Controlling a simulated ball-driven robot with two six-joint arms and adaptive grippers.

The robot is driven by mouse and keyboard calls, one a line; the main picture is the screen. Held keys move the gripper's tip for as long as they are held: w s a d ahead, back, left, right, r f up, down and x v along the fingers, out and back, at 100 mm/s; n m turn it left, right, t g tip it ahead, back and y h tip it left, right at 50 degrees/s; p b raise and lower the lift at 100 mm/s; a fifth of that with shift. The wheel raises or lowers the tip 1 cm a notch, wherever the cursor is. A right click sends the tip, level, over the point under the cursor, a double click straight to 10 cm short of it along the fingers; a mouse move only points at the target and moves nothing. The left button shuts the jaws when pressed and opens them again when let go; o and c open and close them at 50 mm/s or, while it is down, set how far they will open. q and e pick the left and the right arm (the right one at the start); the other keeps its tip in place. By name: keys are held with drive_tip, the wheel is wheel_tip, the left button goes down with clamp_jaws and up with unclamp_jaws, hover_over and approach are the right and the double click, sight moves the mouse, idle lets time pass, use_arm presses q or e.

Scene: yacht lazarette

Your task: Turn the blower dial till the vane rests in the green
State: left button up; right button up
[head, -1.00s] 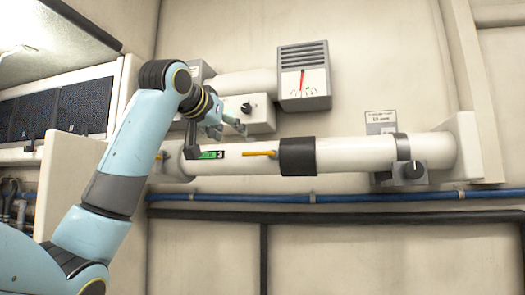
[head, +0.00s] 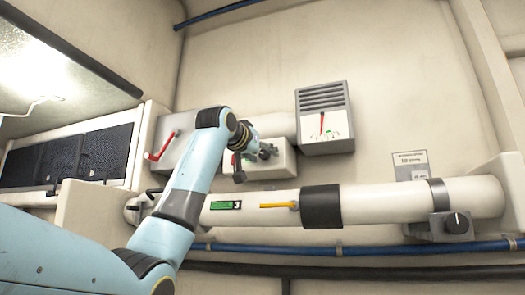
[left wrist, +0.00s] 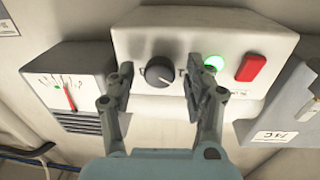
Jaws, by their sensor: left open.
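A dark round dial (left wrist: 158,70) with a pale pointer line sits on a white box (head: 282,160); my gripper hides it in the head view. My left gripper (left wrist: 157,80) is open, with one finger on each side of the dial. I cannot tell whether the fingers touch it. The gripper also shows in front of the box in the head view (head: 258,156). The gauge (head: 325,119) has a red vane (head: 322,123), nearly upright; the green mark lies to its right there. The gauge appears upside down in the left wrist view (left wrist: 70,92). My right gripper is out of view.
A lit green lamp (left wrist: 214,62) and red switch (left wrist: 249,68) sit beside the dial. Below the box runs a white pipe (head: 385,203) with a yellow lever (head: 278,206) and another knob (head: 456,222). A red handle (head: 161,147) is at left.

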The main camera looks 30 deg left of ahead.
use_arm(q)
drive_tip(key=shift+w+f, duration=0.1)
drive_tip(key=shift+w, duration=0.15)
drive_tip(key=shift+s, duration=0.1)
clamp_jaws()
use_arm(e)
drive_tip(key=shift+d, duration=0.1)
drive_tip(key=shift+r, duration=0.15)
use_arm(q)
drive_tip(key=shift+r+m+p, duration=0.2)
drive_tip(key=shift+m+p, duration=0.5)
drive_tip(key=shift+p, duration=0.35)
drive_tip(key=m+p, duration=0.8)
drive_tip(key=p, duration=0.2)
drive_tip(key=shift+g, duration=0.4)
drive_tip(key=shift+f+m+p, duration=0.1)
drive_tip(key=shift+m+p, duration=0.9)
drive_tip(key=shift+p, duration=0.4)
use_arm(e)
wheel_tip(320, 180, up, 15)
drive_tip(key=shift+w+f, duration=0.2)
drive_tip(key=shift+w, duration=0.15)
